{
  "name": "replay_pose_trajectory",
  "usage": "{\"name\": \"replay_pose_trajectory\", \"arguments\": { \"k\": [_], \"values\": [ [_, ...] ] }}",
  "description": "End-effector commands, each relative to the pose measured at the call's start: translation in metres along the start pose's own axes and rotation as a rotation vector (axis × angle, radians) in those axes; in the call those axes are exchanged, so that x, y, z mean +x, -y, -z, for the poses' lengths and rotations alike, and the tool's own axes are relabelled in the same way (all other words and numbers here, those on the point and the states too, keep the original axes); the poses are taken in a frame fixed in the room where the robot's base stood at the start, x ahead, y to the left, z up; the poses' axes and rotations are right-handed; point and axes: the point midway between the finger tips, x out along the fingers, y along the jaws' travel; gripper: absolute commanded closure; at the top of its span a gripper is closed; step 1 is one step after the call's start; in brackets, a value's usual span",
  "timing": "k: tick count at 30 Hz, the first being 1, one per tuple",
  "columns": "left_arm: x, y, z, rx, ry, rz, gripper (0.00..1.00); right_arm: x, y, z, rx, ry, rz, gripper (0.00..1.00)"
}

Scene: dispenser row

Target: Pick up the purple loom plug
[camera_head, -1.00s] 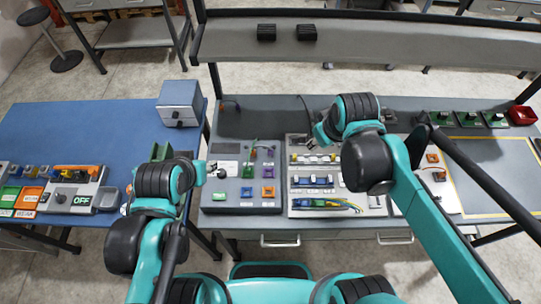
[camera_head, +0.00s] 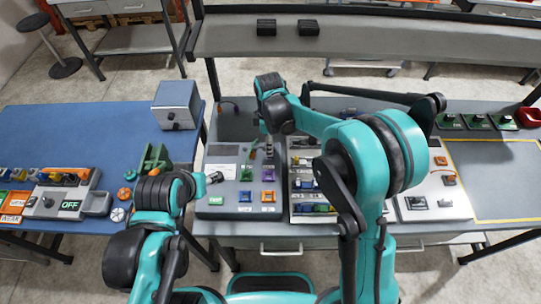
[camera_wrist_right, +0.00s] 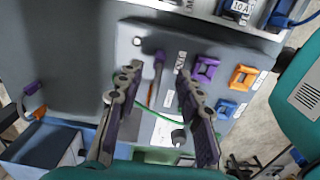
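The purple loom plug (camera_wrist_right: 158,68) shows in the right wrist view as a slim purple piece on the grey panel, between my fingertips in the picture. My right gripper (camera_wrist_right: 158,76) is open, one finger on each side of it; I cannot tell how far above it the tips are. In the head view my right gripper (camera_head: 268,138) is over the back of the grey panel (camera_head: 215,208), and the arm partly hides that spot. My left gripper (camera_head: 214,178) is at the panel's left edge, too small to read.
A purple socket (camera_wrist_right: 205,68), an orange socket (camera_wrist_right: 243,77) and a blue socket (camera_wrist_right: 226,108) sit beside the plug. A green cable (camera_wrist_right: 147,98) runs between the fingers. Another purple-tipped cable (camera_wrist_right: 30,88) lies at the back. The shelf (camera_head: 350,45) spans behind the bench.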

Motion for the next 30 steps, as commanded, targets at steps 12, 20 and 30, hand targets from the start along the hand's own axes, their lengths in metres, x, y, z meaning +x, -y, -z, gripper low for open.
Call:
{"name": "replay_pose_trajectory", "arguments": {
  "k": [12,20,30],
  "values": [
    [0.007,0.000,-0.005,0.000,0.000,0.000,0.60,0.050,-0.002,-0.004,0.001,0.000,-0.001,0.64],
    [0.007,0.000,-0.005,0.000,0.000,0.000,0.60,0.050,-0.002,-0.004,0.002,0.000,-0.001,0.80],
    [0.007,0.000,-0.005,0.000,0.000,0.000,0.60,0.050,-0.002,-0.004,0.002,0.000,-0.001,1.00]
  ]
}}
